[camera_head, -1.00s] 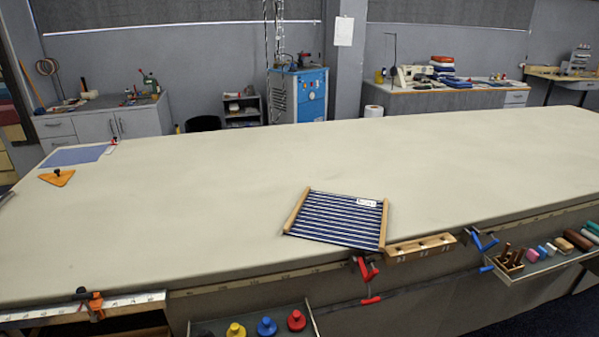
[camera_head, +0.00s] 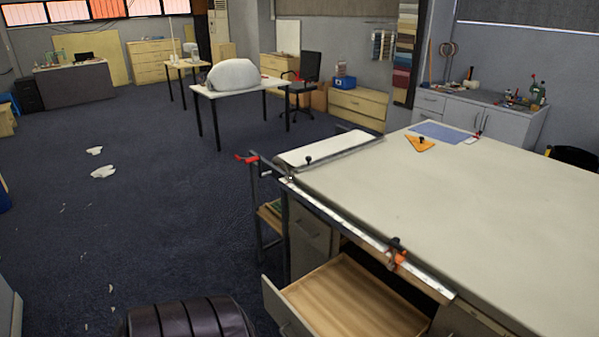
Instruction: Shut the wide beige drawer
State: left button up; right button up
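A wide drawer (camera_head: 350,296) stands pulled out from under the near left end of the long cloth table (camera_head: 500,215). Its inside is light wood and looks empty, and its front panel (camera_head: 284,309) is greyish beige with a handle partly cut by the lower edge of the picture. Neither of my grippers shows in the head view.
A dark padded seat (camera_head: 188,320) stands at the lower edge, left of the drawer. A metal rail with an orange clamp (camera_head: 397,257) runs along the table edge above the drawer. Dark carpet (camera_head: 150,235) with white scraps (camera_head: 103,172) lies open to the left.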

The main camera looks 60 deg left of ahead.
aim_at(339, 298)
jog(key=u, duration=1.75)
